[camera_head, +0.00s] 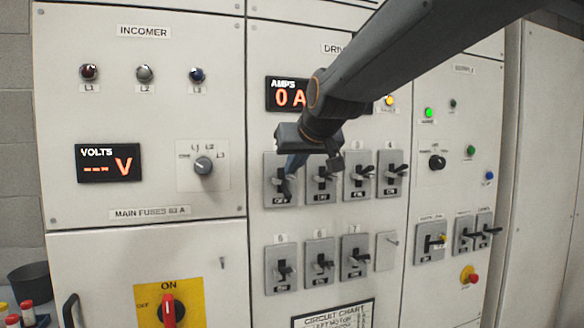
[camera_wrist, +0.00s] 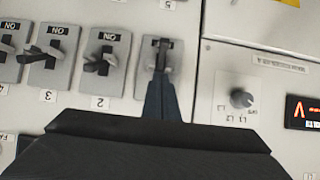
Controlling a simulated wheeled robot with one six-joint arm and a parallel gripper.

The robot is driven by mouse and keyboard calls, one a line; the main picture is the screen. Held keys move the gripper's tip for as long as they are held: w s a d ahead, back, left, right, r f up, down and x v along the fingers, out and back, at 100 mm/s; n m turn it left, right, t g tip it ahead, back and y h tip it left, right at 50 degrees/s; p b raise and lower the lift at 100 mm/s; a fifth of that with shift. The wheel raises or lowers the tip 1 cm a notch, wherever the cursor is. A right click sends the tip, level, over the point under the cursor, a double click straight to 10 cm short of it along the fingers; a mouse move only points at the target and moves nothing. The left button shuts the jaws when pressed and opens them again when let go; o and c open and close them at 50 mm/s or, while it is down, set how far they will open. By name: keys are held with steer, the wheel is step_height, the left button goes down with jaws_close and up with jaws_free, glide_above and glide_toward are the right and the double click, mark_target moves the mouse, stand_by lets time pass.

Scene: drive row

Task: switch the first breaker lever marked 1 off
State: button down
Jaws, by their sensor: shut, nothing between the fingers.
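The first breaker (camera_head: 269,172) is the leftmost grey plate in the upper row of the drive panel. My gripper (camera_head: 288,190) is shut in front of it and hides much of its lever and its number. In the upside-down wrist view, my narrow shut fingers (camera_wrist: 160,98) reach onto this plate (camera_wrist: 178,58), in line with its dark lever (camera_wrist: 161,52). The fingertips are at or very near the lever; I cannot tell whether they touch. Nothing is held.
Breaker 2 (camera_head: 322,181) stands close beside it, then breaker 3 (camera_head: 358,178) and another; the wrist view shows ON labels on 2 and 3. More breakers sit below. A rotary selector (camera_head: 203,166) is on the incomer panel to the left.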

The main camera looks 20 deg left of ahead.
steer(key=s+d+r+b, duration=0.1)
steer(key=s+d+b, duration=0.1)
steer(key=s+d, duration=0.5)
steer(key=shift+s+r, duration=0.3)
steer(key=shift+s, duration=0.8)
